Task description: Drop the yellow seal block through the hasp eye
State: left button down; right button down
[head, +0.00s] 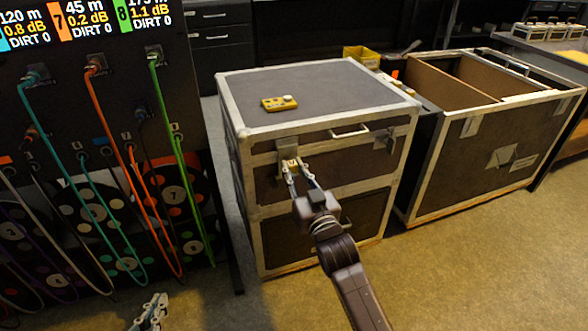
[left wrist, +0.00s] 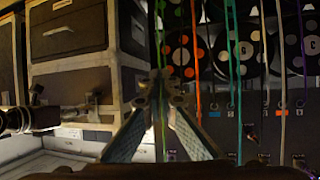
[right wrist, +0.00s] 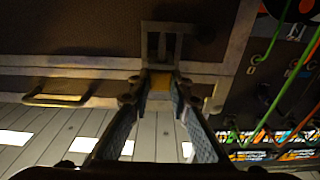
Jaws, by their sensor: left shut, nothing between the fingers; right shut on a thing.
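A yellow device (head: 280,103) lies on the closed case's lid (head: 325,88). An open case (head: 500,142) stands to the right. A panel with hanging coloured cables (head: 95,160) stands left. The floor (head: 470,265) at front right is clear.

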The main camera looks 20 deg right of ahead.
pick_arm(q)
jog(key=shift+s+f, duration=0.2)
jog(key=shift+f, duration=0.05)
jog(key=shift+s+a+f+g, duration=0.1)
jog(key=shift+s+f+g, duration=0.05)
jog(key=shift+f+g, duration=0.15)
jog(key=shift+s+a+f, duration=0.2)
jog(key=shift+s+f, duration=0.05)
jog(key=shift+f, duration=0.05)
dwell(0.3)
jog(key=shift+s+f+g, duration=0.15)
jog(key=shift+f+g, duration=0.05)
jog(key=shift+g, duration=0.1)
jog(key=shift+s+a+f+p, duration=0.1)
jog(key=shift+s+f+p, duration=0.05)
jog(key=shift+p, duration=0.15)
pick_arm(e)
jog(key=c, duration=1.7)
grip_release()
